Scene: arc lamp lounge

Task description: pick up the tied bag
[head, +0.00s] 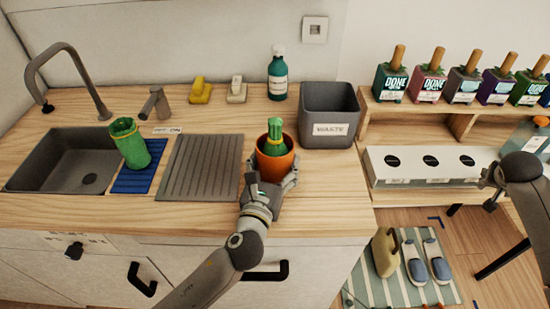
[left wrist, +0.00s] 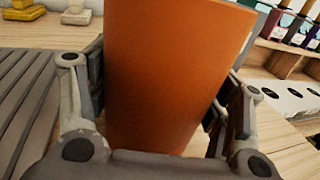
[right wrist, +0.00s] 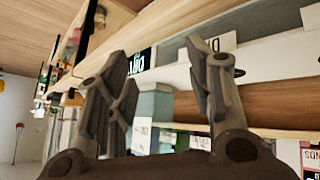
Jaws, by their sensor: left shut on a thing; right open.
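The pot's orange wall (left wrist: 170,75) fills the middle of the left wrist view, where the bag does not show. My right gripper (head: 488,180) is at the far right by the shelf; its fingers (right wrist: 165,85) are apart and empty in the right wrist view.
A grey waste bin (head: 330,118) stands close behind the pot to the right. A grey ribbed drainboard (head: 203,168) lies to the left. Another green object (head: 130,145) stands on a blue mat (head: 135,180) beside the sink (head: 65,160). A teal bottle (head: 278,75) is behind.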

